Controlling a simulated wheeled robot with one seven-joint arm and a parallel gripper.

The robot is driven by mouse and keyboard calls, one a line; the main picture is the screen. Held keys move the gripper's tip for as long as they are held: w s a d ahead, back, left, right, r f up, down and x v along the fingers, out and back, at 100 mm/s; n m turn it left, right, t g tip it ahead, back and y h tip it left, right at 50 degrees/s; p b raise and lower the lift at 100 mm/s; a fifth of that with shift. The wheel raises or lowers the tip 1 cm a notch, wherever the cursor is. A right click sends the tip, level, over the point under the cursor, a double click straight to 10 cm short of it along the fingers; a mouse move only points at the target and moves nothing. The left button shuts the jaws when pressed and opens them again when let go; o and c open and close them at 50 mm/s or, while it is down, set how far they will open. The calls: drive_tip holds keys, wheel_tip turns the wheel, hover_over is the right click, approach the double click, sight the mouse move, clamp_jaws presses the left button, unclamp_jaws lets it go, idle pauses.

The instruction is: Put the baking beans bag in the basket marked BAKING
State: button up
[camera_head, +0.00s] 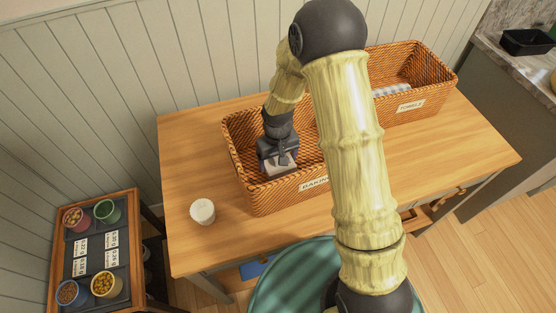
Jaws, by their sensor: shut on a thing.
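The basket marked BAKING (253,190) is a rattan basket on the wooden table, with a white label (314,183) on its front side. My gripper (279,163) points down inside the left part of this basket, below its rim as far as I can see. It is shut on a small pale bag (281,167), presumably the baking beans bag, mostly hidden by the fingers. My arm crosses in front of the basket and hides its right part. I cannot tell whether the bag touches the basket floor.
A second rattan basket (444,80), labelled TOWELS, stands at the back right with pale items inside. A white round container (202,211) stands on the table (185,150) left of the BAKING basket. A side stand (97,245) at lower left holds several coloured cups. The table's left end is mostly clear.

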drive_tip(key=shift+f, duration=0.55)
drive_tip(key=shift+f, duration=0.1)
drive_tip(key=o, duration=1.2)
drive_tip(key=shift+o, duration=0.2)
wheel_tip(320, 180, up, 12)
drive_tip(key=b, duration=0.1)
